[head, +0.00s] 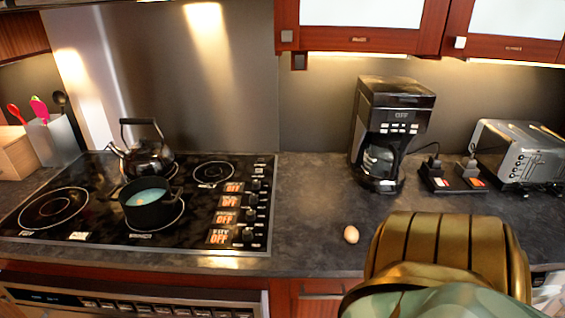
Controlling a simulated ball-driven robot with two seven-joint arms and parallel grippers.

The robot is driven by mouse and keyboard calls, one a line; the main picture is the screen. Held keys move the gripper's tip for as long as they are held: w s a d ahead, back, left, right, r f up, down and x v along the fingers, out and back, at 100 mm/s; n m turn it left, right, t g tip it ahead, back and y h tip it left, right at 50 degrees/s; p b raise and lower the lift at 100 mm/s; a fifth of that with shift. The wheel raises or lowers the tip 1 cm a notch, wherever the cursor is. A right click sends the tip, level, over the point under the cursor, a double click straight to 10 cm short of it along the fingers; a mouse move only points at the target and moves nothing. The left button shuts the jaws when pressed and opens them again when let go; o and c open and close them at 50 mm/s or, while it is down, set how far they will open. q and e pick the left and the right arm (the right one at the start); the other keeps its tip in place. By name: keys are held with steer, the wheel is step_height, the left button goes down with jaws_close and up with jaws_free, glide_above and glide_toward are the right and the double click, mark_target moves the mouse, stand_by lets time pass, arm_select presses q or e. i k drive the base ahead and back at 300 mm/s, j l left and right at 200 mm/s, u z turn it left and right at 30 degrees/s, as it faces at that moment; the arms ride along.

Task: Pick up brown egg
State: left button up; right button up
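The brown egg (351,234) lies on the dark countertop, right of the stove and in front of the coffee maker. Nothing touches it. A bronze, ribbed part of my own arm with a pale green section fills the lower right, just right of the egg in the picture. No gripper fingertips show in the head view. My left arm does not show.
A stove (200,232) with a pot (151,212) and a kettle (148,157) is at left. A coffee maker (390,110) and a toaster (520,150) stand at back right. The countertop (310,215) around the egg is clear. Cabinets (365,38) hang above.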

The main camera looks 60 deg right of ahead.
mark_target(351, 235)
steer(key=z, duration=2.45)
steer(key=u, duration=0.3)
